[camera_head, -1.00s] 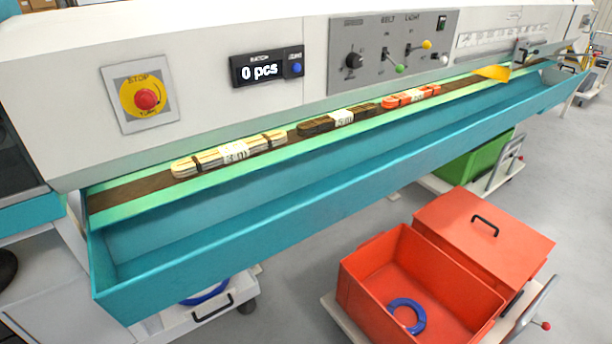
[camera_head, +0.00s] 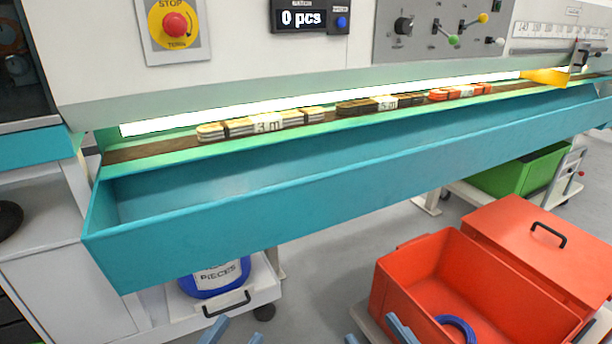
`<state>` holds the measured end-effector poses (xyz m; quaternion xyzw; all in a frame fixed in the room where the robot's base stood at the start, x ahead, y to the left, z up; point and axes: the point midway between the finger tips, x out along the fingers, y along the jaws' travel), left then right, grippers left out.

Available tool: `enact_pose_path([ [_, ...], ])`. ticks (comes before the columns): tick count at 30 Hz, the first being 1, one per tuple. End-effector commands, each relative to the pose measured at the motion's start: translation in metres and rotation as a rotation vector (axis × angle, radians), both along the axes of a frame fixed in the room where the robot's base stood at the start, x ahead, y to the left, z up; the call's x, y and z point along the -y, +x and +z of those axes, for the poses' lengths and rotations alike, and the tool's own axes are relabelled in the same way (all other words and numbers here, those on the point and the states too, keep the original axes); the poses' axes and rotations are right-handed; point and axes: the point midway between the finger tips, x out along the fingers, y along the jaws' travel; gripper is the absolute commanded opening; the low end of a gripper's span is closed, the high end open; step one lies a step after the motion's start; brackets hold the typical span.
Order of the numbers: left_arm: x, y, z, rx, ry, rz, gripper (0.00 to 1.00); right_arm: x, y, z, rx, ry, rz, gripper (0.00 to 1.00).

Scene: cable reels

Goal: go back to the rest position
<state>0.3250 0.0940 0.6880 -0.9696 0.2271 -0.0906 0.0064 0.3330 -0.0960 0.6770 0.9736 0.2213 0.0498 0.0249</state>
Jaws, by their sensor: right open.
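Only the fingertips of my two grippers show, at the bottom edge of the head view. My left gripper (camera_head: 231,334) has its two blue-grey fingertips apart with nothing seen between them. My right gripper (camera_head: 378,333) also has its fingertips apart and empty, in front of the red bin. Both are clear of the teal trough (camera_head: 300,205). The rest of both arms is out of view.
Cable bundles, tan (camera_head: 262,123), brown (camera_head: 380,103) and orange (camera_head: 460,92), lie on the belt. A red bin (camera_head: 400,293) holds a blue ring (camera_head: 455,326). A blue container (camera_head: 215,280) sits below the trough; a green bin (camera_head: 520,172) stands right. Grey floor lies between.

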Motion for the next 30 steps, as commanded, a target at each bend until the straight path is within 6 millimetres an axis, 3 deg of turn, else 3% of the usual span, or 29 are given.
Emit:
enact_pose_path([
  [1,0.002,-0.001,-0.012,0.026,-0.002,-0.009,0.38,-0.004,-0.004,-0.009,0.052,0.025,0.018,0.48],
  [3,0.005,-0.002,-0.017,0.057,-0.004,-0.019,0.38,-0.008,-0.011,-0.007,0.129,0.062,0.040,0.48],
  [4,0.004,-0.001,0.003,0.042,0.000,-0.014,0.38,-0.007,-0.009,0.013,0.115,0.057,0.033,0.48],
  [5,0.003,0.001,0.009,0.026,0.005,-0.010,0.38,-0.006,-0.008,0.020,0.098,0.051,0.028,0.48],
  [19,-0.011,0.013,0.052,-0.230,0.083,0.056,0.38,0.008,0.005,0.063,-0.158,-0.029,-0.043,0.48],
  [30,-0.031,0.004,0.088,-0.511,0.151,0.122,0.38,0.028,-0.004,0.099,-0.438,-0.099,-0.113,0.48],
])
